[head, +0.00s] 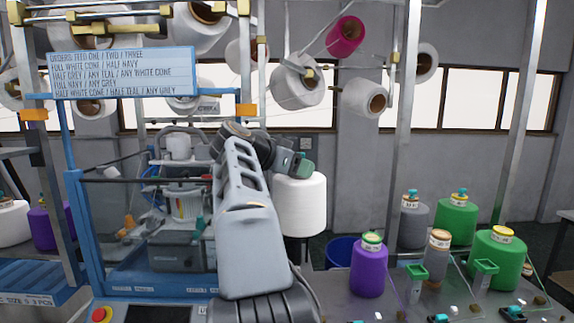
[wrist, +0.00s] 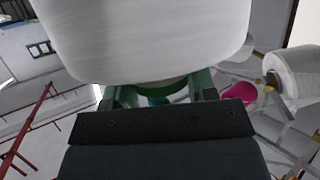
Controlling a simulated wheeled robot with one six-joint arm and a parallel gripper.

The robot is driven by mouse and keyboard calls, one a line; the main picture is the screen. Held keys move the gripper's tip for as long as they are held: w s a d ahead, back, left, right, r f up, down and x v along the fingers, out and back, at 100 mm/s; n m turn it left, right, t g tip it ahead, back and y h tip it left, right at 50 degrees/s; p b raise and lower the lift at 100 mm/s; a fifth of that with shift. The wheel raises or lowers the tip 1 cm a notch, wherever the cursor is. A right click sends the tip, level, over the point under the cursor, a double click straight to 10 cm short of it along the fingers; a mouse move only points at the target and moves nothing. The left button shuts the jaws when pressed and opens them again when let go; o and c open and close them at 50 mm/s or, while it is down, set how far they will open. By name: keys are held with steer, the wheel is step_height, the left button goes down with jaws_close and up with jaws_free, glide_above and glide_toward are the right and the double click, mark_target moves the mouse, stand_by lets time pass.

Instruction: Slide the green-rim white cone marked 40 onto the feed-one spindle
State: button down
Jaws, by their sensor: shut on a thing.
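A large white cone (head: 301,205) hangs upright below my gripper (head: 296,168) in the head view, right of my arm. The wrist view shows the white cone (wrist: 145,35) filling the top, with a green rim (wrist: 160,86) between the fingers. My gripper (wrist: 160,93) is shut on the cone at that green-rimmed end. The number on the cone cannot be read. The feed-one spindle cannot be made out for certain; my arm covers part of the knitting machine (head: 180,205).
A blue frame (head: 78,200) with an order board (head: 125,72) stands at left. A table at right holds a purple cone (head: 369,270), a grey cone (head: 436,262) and green cones (head: 497,262). More cones hang overhead, including a pink one (head: 345,36). A blue bin (head: 342,250) stands behind.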

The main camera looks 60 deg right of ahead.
steer(key=shift+f+b, duration=1.7)
steer(key=shift+f, duration=7.85)
steer(key=shift+c, duration=1.7)
jaws_free()
steer(key=shift+a, duration=0.1)
steer(key=shift+f, duration=0.1)
steer(key=b+v, duration=0.1)
steer(key=v, duration=1.3)
